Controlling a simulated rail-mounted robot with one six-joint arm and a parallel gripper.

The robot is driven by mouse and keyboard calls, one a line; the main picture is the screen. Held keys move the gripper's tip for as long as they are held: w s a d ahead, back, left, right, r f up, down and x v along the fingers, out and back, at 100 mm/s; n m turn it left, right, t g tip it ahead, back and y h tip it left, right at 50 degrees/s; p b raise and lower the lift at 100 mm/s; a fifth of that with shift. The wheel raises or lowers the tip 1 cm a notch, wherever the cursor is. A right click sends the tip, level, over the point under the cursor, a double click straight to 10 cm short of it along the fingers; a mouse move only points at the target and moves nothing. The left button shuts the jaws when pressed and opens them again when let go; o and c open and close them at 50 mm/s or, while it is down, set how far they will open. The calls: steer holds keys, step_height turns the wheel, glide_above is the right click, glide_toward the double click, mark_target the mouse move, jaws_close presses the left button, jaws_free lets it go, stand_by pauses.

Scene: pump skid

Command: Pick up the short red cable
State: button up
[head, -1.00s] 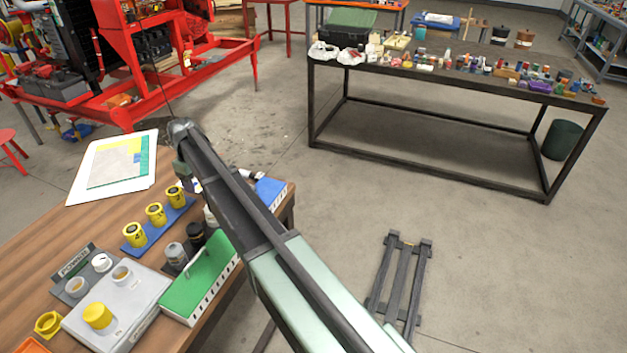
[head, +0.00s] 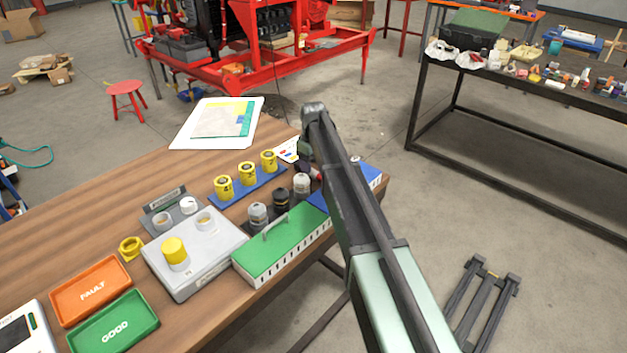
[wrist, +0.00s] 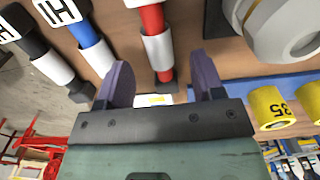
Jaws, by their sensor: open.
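A short red cable (wrist: 152,18) shows in the wrist view, with a white sleeve and a dark end. It lies between the two purple fingers of my gripper (wrist: 161,66), which is open. The fingers are apart from the cable on both sides, and I cannot tell how far above it they are. A blue cable (wrist: 88,32) and a black one (wrist: 32,42), each with a white label, lie to its left.
The wooden table (head: 95,225) holds yellow cylinders (head: 247,173) on a blue strip, a green box (head: 283,245), a grey-white box (head: 195,255), and orange (head: 91,288) and green (head: 115,322) trays. A dark-framed bench (head: 520,110) stands to the right across open floor.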

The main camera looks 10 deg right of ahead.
mark_target(313, 170)
step_height(313, 170, down, 4)
steer(key=b, duration=0.2)
steer(key=shift+b, duration=0.3)
steer(key=shift+r, duration=0.2)
steer(key=shift+c, duration=0.3)
steer(key=c, duration=0.9)
steer(key=shift+o, duration=0.2)
steer(key=shift+p, duration=0.3)
step_height(313, 170, up, 20)
steer(key=p, duration=2)
